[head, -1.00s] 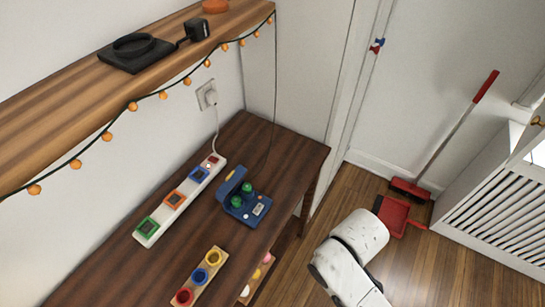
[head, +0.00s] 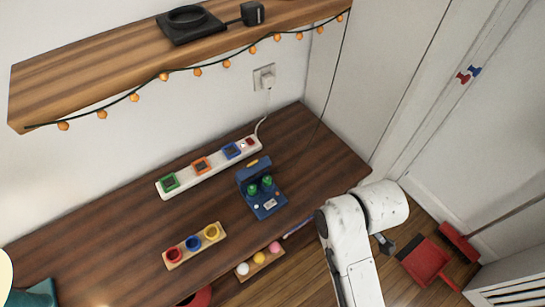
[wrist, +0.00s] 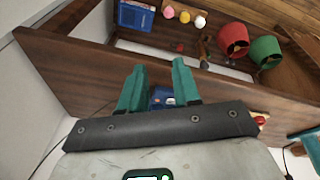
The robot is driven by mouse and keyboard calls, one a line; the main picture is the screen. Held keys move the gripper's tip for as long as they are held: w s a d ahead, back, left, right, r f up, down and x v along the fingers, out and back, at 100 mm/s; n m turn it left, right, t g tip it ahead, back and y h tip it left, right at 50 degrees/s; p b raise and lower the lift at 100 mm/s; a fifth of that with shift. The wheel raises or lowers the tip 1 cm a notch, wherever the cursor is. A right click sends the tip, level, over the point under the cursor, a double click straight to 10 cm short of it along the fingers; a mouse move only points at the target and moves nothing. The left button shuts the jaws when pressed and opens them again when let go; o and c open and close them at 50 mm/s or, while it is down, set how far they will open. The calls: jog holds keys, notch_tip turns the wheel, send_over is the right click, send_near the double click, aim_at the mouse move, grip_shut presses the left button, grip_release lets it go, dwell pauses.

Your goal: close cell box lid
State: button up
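The blue cell box (head: 268,204) stands on the dark wooden table, right of its middle in the head view. Its lid (head: 252,172) is up, tilted open at the back edge, with a yellow latch on top. Two green round cells (head: 267,181) sit inside the box. My gripper (wrist: 158,72) shows in the wrist view with two teal fingers apart and nothing held between them. A small blue thing shows low between the fingers; I cannot tell if it is the box. In the head view my white arm is right of the box, apart from it; the fingers are not clearly visible.
A white power strip (head: 185,175) lies behind the box. A wooden block with coloured cups (head: 194,246) stands front left. A lower shelf holds a rack of balls (head: 260,258). A wooden wall shelf (head: 110,75) overhangs the back. A red dustpan (head: 425,261) lies on the floor at right.

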jog(key=w+a+r+n, duration=0.7)
jog(key=w+a, duration=0.1)
jog(key=a, duration=0.1)
jog(key=n+t+y+p, duration=0.1)
jog(key=n, duration=0.5)
send_near(253, 162)
jog(key=p+x, duration=0.1)
jog(key=x, duration=0.7)
jog(key=shift+f, duration=0.2)
grip_shut()
